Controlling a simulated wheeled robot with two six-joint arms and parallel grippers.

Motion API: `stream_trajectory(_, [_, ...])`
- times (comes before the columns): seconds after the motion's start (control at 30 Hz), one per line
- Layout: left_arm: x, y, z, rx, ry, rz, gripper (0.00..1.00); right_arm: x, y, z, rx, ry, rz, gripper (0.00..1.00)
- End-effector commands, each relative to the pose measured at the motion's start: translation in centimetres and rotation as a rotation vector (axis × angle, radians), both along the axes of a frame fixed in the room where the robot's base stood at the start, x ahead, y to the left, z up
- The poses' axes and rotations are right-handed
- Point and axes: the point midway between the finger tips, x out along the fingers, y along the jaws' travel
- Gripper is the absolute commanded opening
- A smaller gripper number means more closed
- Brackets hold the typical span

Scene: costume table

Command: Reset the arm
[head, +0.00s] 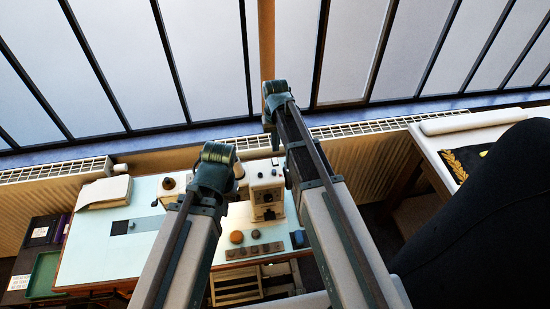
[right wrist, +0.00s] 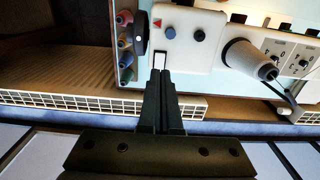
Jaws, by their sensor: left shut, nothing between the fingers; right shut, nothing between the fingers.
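My left arm (head: 190,230) and right arm (head: 325,210) reach up from the bottom in the head view. Each ends in a dark green joint, and no fingers show there. My left gripper is hidden from both views. My right gripper (right wrist: 161,72) shows in the right wrist view, with its two dark fingers together and nothing between them. Beyond its tips is a white machine (right wrist: 185,45) with dark knobs. I cannot tell whether the fingers touch it.
A light-blue table (head: 95,255) stands below the arms with a white sewing machine (head: 262,190) and several small round items. A white book-like block (head: 104,192) lies at its back left. A radiator (head: 370,160) runs under the windows. A dark shape (head: 490,230) fills the right side.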

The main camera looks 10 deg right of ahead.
Motion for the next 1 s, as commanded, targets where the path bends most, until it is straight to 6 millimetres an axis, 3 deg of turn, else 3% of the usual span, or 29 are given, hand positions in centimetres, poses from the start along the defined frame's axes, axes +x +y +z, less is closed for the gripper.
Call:
stream_trajectory(0.27, [0.0, 0.0, 0.2, 0.000, 0.000, 0.000, 0.00, 0.0, 0.0, 0.2, 0.000, 0.000, 0.000, 0.00])
stream_trajectory(0.37, [0.0, 0.0, -0.5, 0.000, 0.000, 0.000, 0.00, -0.9, 0.4, -0.5, -0.003, 0.002, 0.011, 0.00])
stream_trajectory(0.47, [0.0, 0.0, -2.9, 0.000, 0.000, -0.002, 0.00, -4.2, 2.0, -2.9, -0.014, 0.008, 0.056, 0.00])
stream_trajectory(0.6, [0.0, 0.0, -7.1, 0.001, 0.000, -0.006, 0.00, -11.1, 4.6, -7.1, -0.045, 0.021, 0.157, 0.00])
stream_trajectory(0.73, [0.0, 0.0, -10.1, 0.002, 0.000, -0.010, 0.00, -16.6, 6.1, -10.1, -0.073, 0.032, 0.244, 0.00])
stream_trajectory(0.9, [0.0, 0.0, -12.2, 0.002, 0.000, -0.013, 0.00, -20.8, 6.9, -12.1, -0.097, 0.039, 0.315, 0.00])
stream_trajectory(1.0, [0.0, 0.0, -12.5, 0.002, 0.000, -0.013, 0.00, -21.7, 7.0, -12.4, -0.104, 0.041, 0.333, 0.00])
